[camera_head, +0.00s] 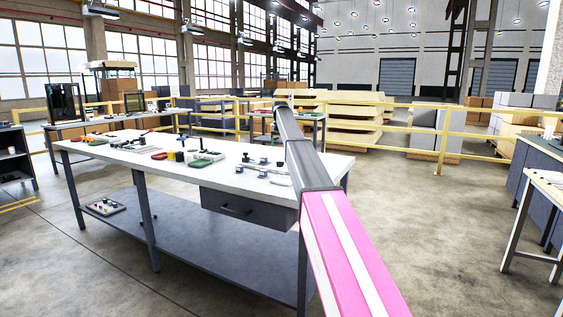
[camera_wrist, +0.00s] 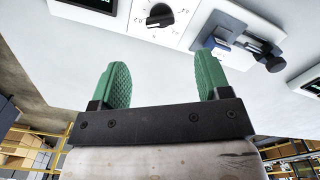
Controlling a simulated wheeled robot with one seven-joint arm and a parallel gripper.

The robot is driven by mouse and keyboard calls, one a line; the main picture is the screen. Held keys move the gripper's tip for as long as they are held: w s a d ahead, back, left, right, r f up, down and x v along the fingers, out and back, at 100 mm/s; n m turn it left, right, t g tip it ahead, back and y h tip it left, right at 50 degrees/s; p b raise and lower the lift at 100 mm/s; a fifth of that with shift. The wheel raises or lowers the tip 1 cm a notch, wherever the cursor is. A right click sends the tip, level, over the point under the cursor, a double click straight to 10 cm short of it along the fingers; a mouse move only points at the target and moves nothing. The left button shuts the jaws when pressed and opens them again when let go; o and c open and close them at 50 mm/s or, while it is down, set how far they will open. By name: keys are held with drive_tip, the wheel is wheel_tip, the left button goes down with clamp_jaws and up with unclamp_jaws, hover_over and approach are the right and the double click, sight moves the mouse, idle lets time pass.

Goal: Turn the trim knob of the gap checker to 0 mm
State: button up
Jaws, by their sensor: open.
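In the wrist view, a round black trim knob (camera_wrist: 159,15) with a pale pointer mark sits on a white panel, with small scale figures around it. The pointer's exact reading is too small to tell. The panel seems to belong to the gap checker (camera_wrist: 190,12). A blue and black clamp-like part (camera_wrist: 240,42) sits right of the knob. My gripper (camera_wrist: 163,64) is open and empty, its two green fingers spread below the knob in the picture and apart from it. In the head view my gripper cannot be made out.
A white-topped workbench (camera_head: 150,150) with several small devices and a drawer (camera_head: 240,208) stands ahead. My arm crosses over its right end. Two dark-screened units (camera_wrist: 98,5) (camera_wrist: 312,84) flank the panel in the wrist view. Open floor (camera_head: 450,230) lies at right.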

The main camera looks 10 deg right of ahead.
sight(280, 163)
wheel_tip(280, 163, down, 10)
drive_tip(key=shift+r, duration=0.1)
idle(0.4)
drive_tip(key=c, duration=0.9)
